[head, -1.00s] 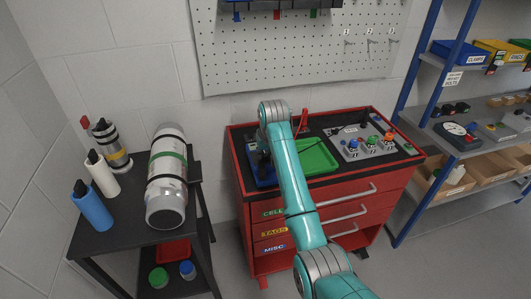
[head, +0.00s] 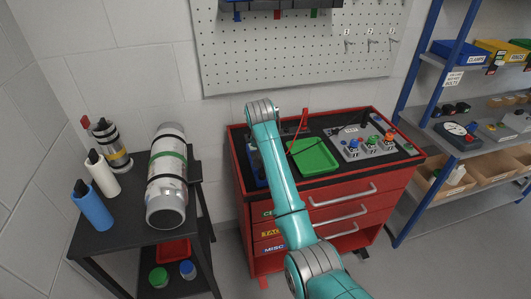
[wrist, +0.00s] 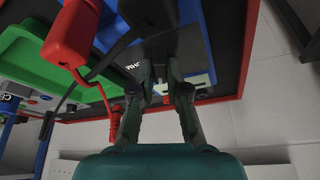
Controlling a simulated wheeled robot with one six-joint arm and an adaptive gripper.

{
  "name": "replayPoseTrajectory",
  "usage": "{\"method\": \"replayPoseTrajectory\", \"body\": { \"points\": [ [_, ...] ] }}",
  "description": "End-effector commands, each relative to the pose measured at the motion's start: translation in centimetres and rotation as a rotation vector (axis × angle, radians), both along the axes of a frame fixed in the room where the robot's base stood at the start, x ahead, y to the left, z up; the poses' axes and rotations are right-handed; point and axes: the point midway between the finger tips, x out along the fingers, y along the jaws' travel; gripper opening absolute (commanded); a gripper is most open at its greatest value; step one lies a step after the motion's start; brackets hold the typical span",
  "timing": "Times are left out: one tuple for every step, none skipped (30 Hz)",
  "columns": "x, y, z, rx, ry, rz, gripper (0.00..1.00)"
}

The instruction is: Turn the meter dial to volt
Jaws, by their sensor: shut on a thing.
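My gripper (wrist: 160,72) is low over the cart top with its two fingers close together. They are closed on a small dark part, which I take to be the meter dial, though the fingers largely hide it. The dark meter face (wrist: 188,48) is around and behind the fingertips, with white lettering that seems to read OHM upside down. The dial's pointer and the VOLT mark cannot be made out. In the head view my arm hides the gripper and most of the meter beside the blue surface (head: 254,172).
A green tray (head: 313,157) lies right of the meter. A grey panel with coloured knobs (head: 371,149) is farther right on the red cart (head: 330,190).

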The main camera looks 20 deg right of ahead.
Motion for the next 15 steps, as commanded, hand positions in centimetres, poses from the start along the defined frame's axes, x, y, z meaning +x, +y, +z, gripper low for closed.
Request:
{"method": "replayPoseTrajectory", "body": {
  "points": [
    [0.05, 0.07, 0.04, 0.0, 0.0, -0.036, 0.0],
    [0.05, 0.05, 0.02, -0.001, 0.0, -0.061, 0.0],
    [0.05, 0.08, 0.01, 0.0, 0.0, -0.093, 0.0],
    [0.06, 0.07, 0.01, -0.001, 0.0, -0.116, 0.0],
    [0.06, 0.07, 0.03, -0.002, 0.0, -0.138, 0.0],
    [0.07, 0.1, 0.05, 0.0, 0.0, -0.166, 0.0],
    [0.08, 0.12, 0.05, -0.001, 0.0, -0.186, 0.0],
    [0.08, 0.12, 0.04, -0.001, 0.0, -0.206, 0.0],
    [0.08, 0.12, 0.06, -0.001, 0.0, -0.23, 0.0],
    [0.09, 0.13, 0.06, 0.0, 0.0, -0.247, 0.0],
    [0.1, 0.14, 0.06, -0.001, 0.0, -0.262, 0.0],
    [0.1, 0.13, 0.04, 0.0, 0.0, -0.282, 0.0],
    [0.09, 0.12, 0.02, -0.001, 0.0, -0.296, 0.0],
    [0.09, 0.11, 0.01, -0.001, 0.0, -0.308, 0.0],
    [0.1, 0.1, 0.0, -0.001, 0.0, -0.322, 0.0]
  ]
}}
